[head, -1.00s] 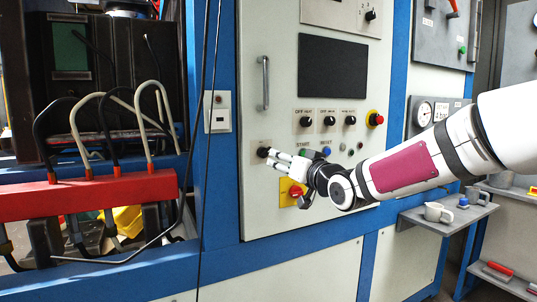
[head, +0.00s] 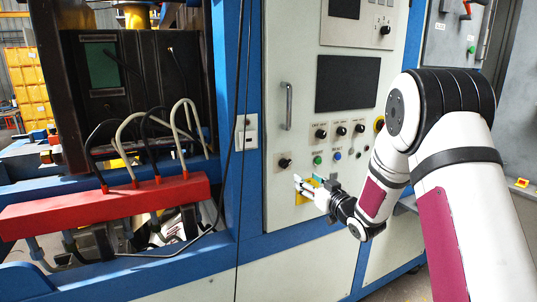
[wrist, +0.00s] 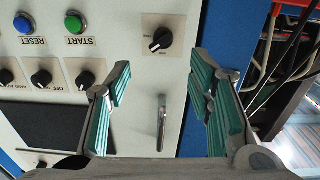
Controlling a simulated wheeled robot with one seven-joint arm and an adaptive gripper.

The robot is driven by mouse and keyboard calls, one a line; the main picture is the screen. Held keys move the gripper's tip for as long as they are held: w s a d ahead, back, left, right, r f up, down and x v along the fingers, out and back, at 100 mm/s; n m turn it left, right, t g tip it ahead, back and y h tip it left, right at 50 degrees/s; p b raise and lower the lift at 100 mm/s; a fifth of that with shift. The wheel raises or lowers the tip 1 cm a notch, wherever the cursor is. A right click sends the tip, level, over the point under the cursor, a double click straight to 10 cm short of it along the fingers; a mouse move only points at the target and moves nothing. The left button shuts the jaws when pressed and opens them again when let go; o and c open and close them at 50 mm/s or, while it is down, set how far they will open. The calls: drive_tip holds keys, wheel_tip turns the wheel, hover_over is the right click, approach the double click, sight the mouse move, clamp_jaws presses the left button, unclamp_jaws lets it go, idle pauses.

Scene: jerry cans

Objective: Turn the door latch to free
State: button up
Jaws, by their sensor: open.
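A black rotary knob (head: 285,162) sits on its own small plate at the lower left of the pale cabinet door. It also shows in the wrist view (wrist: 160,40), between and beyond the fingers; its label is too small to read, so I cannot tell if it is the latch. The door has a metal bar handle (head: 288,106), seen in the wrist view too (wrist: 161,122). My gripper (head: 299,184) is open and empty, just below and right of the knob in the head view. Its green-padded fingers (wrist: 160,70) are spread apart.
A green START button (head: 318,160), a blue RESET button (head: 337,155) and a row of black knobs (head: 341,131) are close to my gripper. A red bar with cables (head: 105,205) is at left. A blue frame post (head: 228,120) borders the door.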

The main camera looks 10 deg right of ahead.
sight(287, 166)
drive_tip(key=shift+n, duration=0.3)
drive_tip(key=x, duration=1.3)
drive_tip(key=shift+a+r, duration=0.1)
drive_tip(key=shift+a, duration=0.2)
drive_tip(key=shift+s+a, duration=0.1)
drive_tip(key=c, duration=1)
